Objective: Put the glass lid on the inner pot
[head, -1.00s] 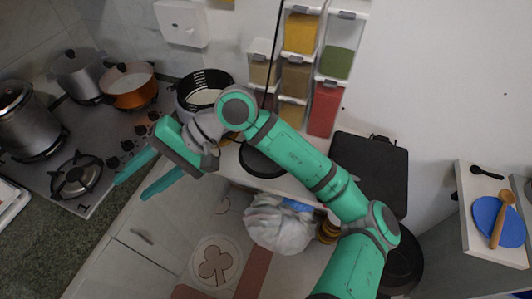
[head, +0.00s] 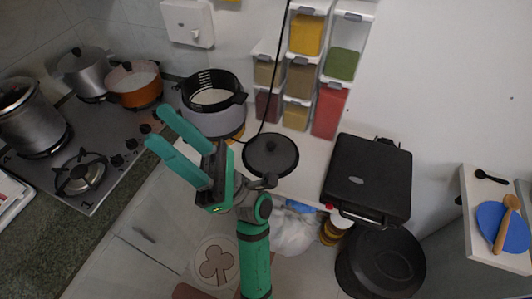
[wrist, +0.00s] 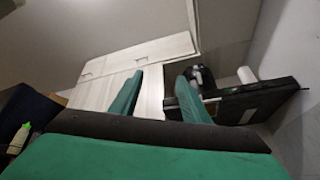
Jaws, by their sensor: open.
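A dark round lid with a centre knob (head: 283,140) lies on the white counter in the head view; it looks like the glass lid. A grey pot with a black ribbed inside, which looks like the inner pot (head: 222,122), stands behind and left of it, with its top open. My gripper (head: 166,128) is open and empty, left of the lid and in front of the pot, with its fingers pointing up and left. In the wrist view my fingers (wrist: 156,95) are apart with nothing between them. Neither lid nor pot can be made out there.
A stove with an orange pot (head: 134,96) and grey pots is at left. Spice dispensers (head: 297,75) hang behind the lid. A black grill (head: 368,175) stands right of it, and a dark round pan (head: 380,268) sits below. A cable (head: 274,85) hangs beside the dispensers.

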